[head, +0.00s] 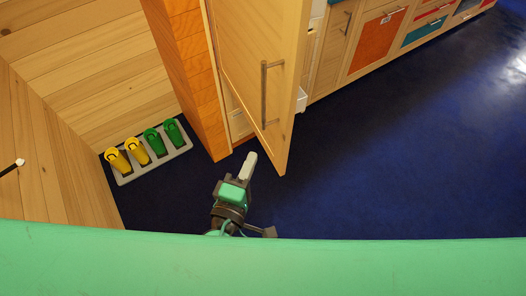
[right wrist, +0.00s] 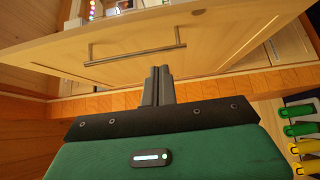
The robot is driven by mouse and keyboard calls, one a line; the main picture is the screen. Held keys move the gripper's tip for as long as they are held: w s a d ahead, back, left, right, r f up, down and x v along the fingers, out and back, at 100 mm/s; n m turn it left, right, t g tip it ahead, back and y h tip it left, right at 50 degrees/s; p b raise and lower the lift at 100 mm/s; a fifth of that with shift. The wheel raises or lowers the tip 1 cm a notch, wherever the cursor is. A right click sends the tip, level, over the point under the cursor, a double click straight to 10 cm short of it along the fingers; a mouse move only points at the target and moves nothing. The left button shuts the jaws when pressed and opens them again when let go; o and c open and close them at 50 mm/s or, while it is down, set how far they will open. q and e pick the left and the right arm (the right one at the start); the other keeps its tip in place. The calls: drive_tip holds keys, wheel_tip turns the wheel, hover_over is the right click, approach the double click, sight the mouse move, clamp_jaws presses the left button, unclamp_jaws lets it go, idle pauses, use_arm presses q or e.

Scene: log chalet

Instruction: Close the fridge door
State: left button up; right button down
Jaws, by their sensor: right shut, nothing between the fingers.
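The fridge door (head: 245,62) is a pale wooden panel with a long metal bar handle (head: 264,95). In the head view it stands open, swung out from the cabinet front. My right gripper (head: 249,160) is shut and empty, low in front of the door's lower end, on the side with the handle. In the right wrist view the shut fingers (right wrist: 157,85) point at the door panel (right wrist: 200,38), just beyond them the handle (right wrist: 135,53). I cannot tell whether the fingertips touch the door. My left gripper is not in view.
An orange wooden side panel (head: 195,80) stands left of the door. A grey tray (head: 124,180) with yellow and green shoes lies on the floor at left. A row of cabinets (head: 380,40) runs to the upper right. The blue floor (head: 390,150) right of the door is clear.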

drive_tip(key=p, duration=0.4)
approach(283, 116)
drive_tip(key=w+a, duration=0.2)
drive_tip(key=w, duration=0.2)
drive_tip(key=d, duration=0.1)
drive_tip(key=w+d+p, duration=0.1)
drive_tip(key=d, duration=0.1)
drive_tip(key=shift+w+d+r, duration=0.1)
drive_tip(key=shift+w+d, duration=0.05)
drive_tip(key=shift+w, duration=0.15)
drive_tip(key=shift+w+d, duration=0.1)
drive_tip(key=shift+w, duration=0.05)
drive_tip(key=shift+d, duration=0.1)
